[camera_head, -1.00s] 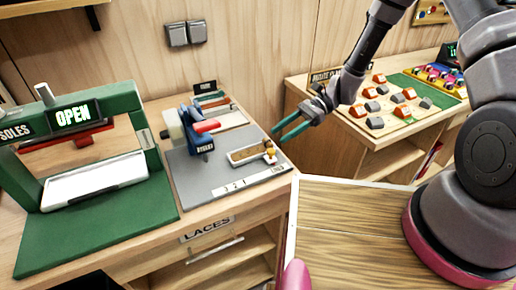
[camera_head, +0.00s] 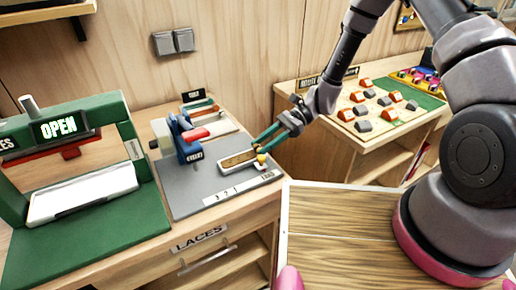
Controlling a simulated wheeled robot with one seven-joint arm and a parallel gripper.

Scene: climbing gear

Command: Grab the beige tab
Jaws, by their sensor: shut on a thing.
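The beige tab (camera_head: 262,160) is a small yellowish-beige piece at the right end of a narrow, light-rimmed tray (camera_head: 236,167). The tray lies on the grey mat of the laces bench. My gripper (camera_head: 261,147), with green fingers, reaches down from the upper right. Its fingertips are at the tab, and it is shut on it. The fingers hide part of the tab and of the tray's right end. The contact itself is too small to see in detail.
A blue clamp-like device (camera_head: 188,146) with a red part stands left of the tray. A green frame with an OPEN sign (camera_head: 58,127) is farther left. A board with orange and grey blocks (camera_head: 374,106) is on the right bench. The front of the grey mat is mostly clear.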

